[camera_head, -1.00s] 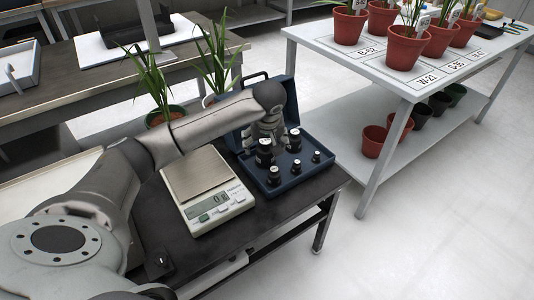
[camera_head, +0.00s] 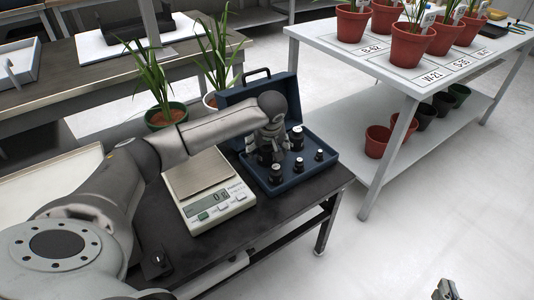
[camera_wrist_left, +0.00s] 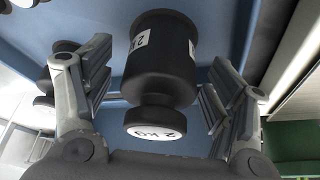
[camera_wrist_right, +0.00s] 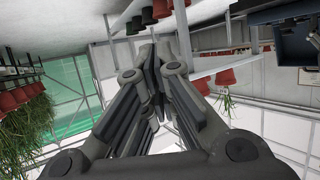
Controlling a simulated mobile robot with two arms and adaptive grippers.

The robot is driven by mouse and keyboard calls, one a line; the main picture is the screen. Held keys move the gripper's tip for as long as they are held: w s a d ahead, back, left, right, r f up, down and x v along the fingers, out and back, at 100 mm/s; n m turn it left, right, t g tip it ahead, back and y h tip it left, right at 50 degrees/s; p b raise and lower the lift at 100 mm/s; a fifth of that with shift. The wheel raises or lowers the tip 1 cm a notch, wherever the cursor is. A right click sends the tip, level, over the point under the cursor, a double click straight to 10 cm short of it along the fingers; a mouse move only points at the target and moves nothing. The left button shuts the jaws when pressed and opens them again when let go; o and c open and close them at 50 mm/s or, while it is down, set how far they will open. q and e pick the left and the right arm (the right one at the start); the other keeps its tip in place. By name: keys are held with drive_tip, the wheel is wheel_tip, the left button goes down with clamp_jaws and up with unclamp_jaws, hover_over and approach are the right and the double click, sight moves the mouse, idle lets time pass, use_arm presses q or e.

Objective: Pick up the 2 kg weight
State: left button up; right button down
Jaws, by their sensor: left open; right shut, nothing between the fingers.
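The 2 kg weight (camera_wrist_left: 160,65) is a black cylinder with a knob and a white label reading 2 KG in the left wrist view. It sits in the open blue weight case (camera_head: 325,172). My left gripper (camera_wrist_left: 155,95) is open, with one finger on each side of the weight and gaps showing between fingers and weight. In the head view my left gripper (camera_head: 268,145) is over the case and hides part of its contents. My right gripper (camera_wrist_right: 155,75) is shut and empty; it also shows at the bottom right of the head view (camera_head: 446,288).
Several smaller black weights (camera_head: 297,138) stand in the case. A scale (camera_head: 222,205) reading 0 is left of it on the dark table (camera_head: 290,210). A white table (camera_head: 400,90) with red pots stands at right. Potted plants (camera_head: 165,115) stand behind.

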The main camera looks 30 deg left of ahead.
use_arm(q)
drive_tip(key=shift+w+a+f, duration=0.1)
drive_tip(key=shift+f, duration=0.15)
drive_tip(key=shift+c, duration=0.3)
clamp_jaws()
drive_tip(key=shift+w+r, duration=0.15)
drive_tip(key=shift+r, duration=0.2)
drive_tip(key=shift+f, duration=0.1)
